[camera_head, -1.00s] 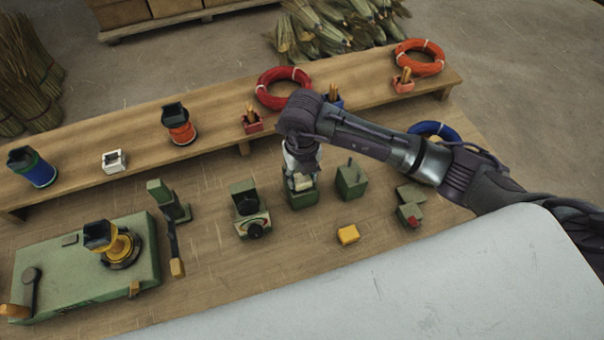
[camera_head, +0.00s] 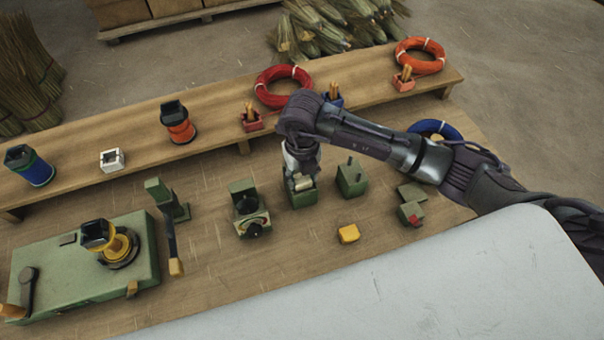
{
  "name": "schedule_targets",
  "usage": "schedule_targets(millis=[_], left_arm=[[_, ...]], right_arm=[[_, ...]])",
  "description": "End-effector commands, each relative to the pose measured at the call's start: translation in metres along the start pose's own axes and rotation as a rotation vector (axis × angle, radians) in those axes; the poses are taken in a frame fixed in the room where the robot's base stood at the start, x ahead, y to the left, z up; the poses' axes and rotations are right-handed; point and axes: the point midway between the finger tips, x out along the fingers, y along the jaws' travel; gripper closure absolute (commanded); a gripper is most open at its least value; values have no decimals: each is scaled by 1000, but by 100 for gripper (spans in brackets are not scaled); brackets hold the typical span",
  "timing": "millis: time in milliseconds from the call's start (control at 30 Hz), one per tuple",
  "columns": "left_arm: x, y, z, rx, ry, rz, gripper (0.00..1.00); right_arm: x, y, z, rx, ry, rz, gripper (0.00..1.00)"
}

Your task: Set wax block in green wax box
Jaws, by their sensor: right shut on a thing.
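My right gripper (camera_head: 301,178) points down over the small green wax box (camera_head: 304,199) in the middle of the workbench. It is shut on a small pale cream block, seemingly the wax block (camera_head: 303,184), at the top of that box. The gripper and the block partly cover the opening, so I cannot tell how deep the block sits or whether it touches the box floor. My left gripper is not in view.
A green box with a peg (camera_head: 352,178) stands just right of the wax box, and a green device with a dial (camera_head: 249,210) stands left. A raised shelf (camera_head: 215,125) with coils and spools runs behind.

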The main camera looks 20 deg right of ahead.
Motion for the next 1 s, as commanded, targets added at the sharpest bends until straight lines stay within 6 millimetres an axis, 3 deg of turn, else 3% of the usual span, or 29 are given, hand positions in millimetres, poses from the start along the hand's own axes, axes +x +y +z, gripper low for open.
schedule_targets(millis=[200, 233, 300, 667, 1000], left_arm=[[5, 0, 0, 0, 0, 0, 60], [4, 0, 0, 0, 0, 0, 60], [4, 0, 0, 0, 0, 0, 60], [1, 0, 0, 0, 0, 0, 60], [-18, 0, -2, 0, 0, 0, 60]], right_arm=[[5, 0, 0, 0, 0, 0, 86], [4, 0, 0, 0, -1, 0, 52], [4, 0, 0, 0, 0, 0, 45], [1, 0, 0, 0, 0, 0, 45], [-26, 0, 0, 0, 0, 0, 45]])
